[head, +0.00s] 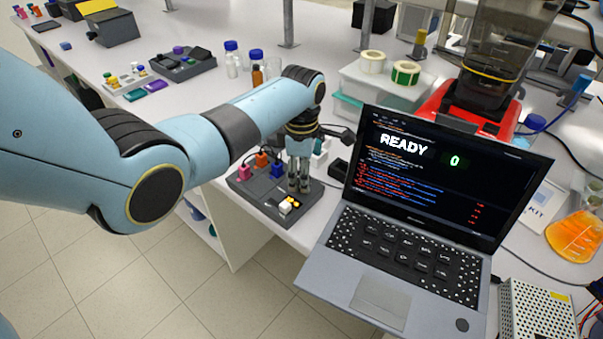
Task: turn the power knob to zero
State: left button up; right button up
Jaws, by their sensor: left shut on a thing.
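My left gripper (299,184) points straight down over a dark grey control box (243,188) near the table's front edge. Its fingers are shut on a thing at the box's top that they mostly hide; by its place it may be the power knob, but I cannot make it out. Pink, orange and blue pieces (262,160) stand on the box to the left of the gripper. My right gripper is not in view.
The laptop stands close to the right of the gripper. Behind are bottles (257,76), tape rolls (405,73) on a pale box, and a red machine (465,110). An orange flask (574,236) and a metal power supply (537,312) are at the right.

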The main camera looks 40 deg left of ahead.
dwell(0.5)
pick_arm(q)
jog(key=o, duration=1.2)
notch_tip(320, 180, up, 12)
jog(key=shift+r, duration=0.1)
jog(key=shift+c, duration=0.3)
